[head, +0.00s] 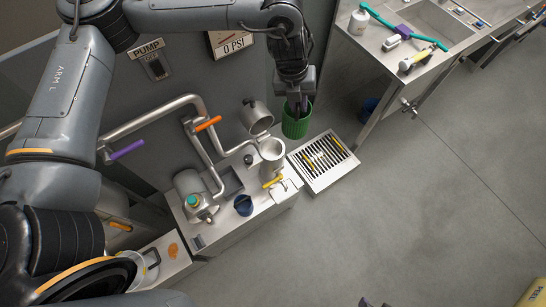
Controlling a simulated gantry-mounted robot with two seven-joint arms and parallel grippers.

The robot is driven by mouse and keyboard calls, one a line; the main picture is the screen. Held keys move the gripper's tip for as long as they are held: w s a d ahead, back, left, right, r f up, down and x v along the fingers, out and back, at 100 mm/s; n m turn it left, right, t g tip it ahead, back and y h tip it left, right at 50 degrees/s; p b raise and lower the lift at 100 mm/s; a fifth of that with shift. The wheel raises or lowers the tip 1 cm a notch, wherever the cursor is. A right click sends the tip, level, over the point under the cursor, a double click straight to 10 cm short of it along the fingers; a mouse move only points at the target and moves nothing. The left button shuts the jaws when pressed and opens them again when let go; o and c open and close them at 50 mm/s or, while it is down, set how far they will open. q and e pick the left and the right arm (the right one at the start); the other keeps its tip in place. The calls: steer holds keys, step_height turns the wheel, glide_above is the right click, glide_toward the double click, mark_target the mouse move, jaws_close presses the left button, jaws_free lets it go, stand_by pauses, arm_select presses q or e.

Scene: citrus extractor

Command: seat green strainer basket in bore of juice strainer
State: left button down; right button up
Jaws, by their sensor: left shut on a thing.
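The green strainer basket (296,124) hangs upright from my left gripper (298,104), at the upper middle of the head view. The gripper is shut on the basket's upper part and hides some of its rim. The juice strainer (272,156) is a metal cylinder on the steel bench, below and left of the basket in the picture. Its round lid (257,117) stands swung open behind it. The strainer's mouth looks uncovered, but its inside is too small to read. The basket is apart from the strainer. My right gripper does not show clearly.
A slatted drain tray (323,184) with yellow pieces on it lies right of the strainer. Pipes with an orange handle (208,124) and a purple handle (127,149) run left of it. A dark blue knob (243,205) sits on the bench (222,230).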

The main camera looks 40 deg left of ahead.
arm_select(q)
steer(key=a+f+m+b, duration=0.3)
steer(key=f+b, duration=0.2)
steer(key=f, duration=0.4)
steer(key=s+a+f+m+g+b, duration=0.1)
steer(key=a+f+m+b, duration=0.1)
steer(key=f+b, duration=0.4)
steer(key=s+a+f+m+b, duration=0.1)
steer(key=a+f+m+b, duration=0.2)
steer(key=f, duration=1)
steer(key=m+b, duration=0.2)
steer(key=b, duration=0.1)
steer(key=shift+s+a+g, duration=0.15)
steer(key=shift+a+g, duration=0.2)
steer(key=shift+g, duration=0.05)
steer(key=shift+f, duration=0.15)
steer(key=c, duration=1.1)
jaws_free()
